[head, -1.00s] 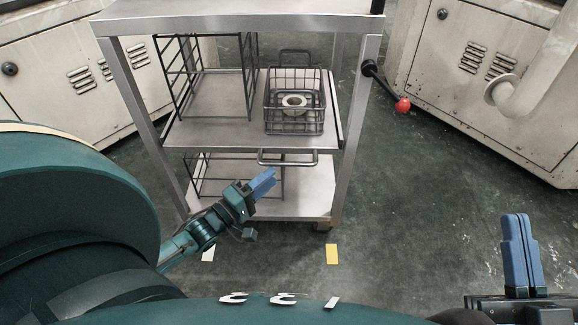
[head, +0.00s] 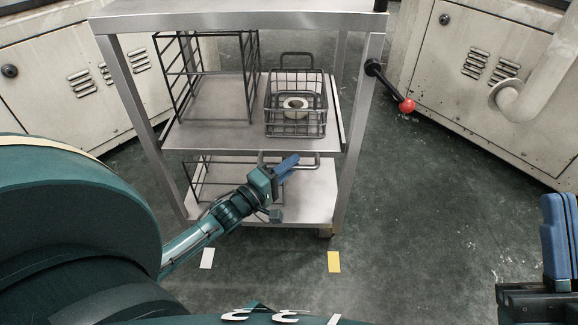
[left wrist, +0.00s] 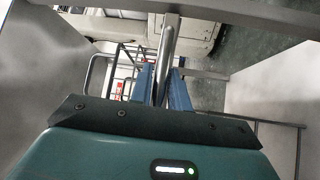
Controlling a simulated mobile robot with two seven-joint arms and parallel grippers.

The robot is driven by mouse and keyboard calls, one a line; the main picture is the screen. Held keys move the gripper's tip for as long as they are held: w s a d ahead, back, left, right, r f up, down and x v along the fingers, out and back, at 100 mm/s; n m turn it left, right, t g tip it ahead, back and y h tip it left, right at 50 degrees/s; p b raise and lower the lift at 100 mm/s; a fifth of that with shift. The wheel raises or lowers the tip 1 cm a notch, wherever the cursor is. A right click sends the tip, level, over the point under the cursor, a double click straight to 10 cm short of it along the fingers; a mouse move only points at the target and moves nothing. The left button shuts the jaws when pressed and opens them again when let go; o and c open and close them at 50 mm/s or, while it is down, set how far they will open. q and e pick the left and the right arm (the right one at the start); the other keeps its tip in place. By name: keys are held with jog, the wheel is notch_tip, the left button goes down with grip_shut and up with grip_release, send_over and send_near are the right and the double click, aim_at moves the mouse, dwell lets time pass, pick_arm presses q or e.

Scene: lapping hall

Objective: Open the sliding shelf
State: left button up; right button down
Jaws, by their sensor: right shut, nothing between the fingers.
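The sliding shelf (head: 212,135) is the grey middle shelf of a metal cart, with a bar handle (head: 310,164) on its front edge. The shelf appears in line with the cart's front posts. My left gripper (head: 287,165) is at the handle, its blue fingers over the bar's middle. In the left wrist view, the metal bar (left wrist: 167,50) runs between the two blue fingers (left wrist: 163,85), which stand apart with slight gaps beside it. My right gripper (head: 558,228) is shut and empty at the right edge, away from the cart.
A wire basket (head: 296,130) holding a pale ring (head: 294,103) stands on the shelf, beside a dark wire rack (head: 180,75). A lever with a red knob (head: 407,105) juts from the right post. Pale cabinets (head: 500,50) flank the cart. Floor in front is clear, with yellow tape (head: 334,262).

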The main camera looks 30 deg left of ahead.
pick_arm(q)
grip_shut()
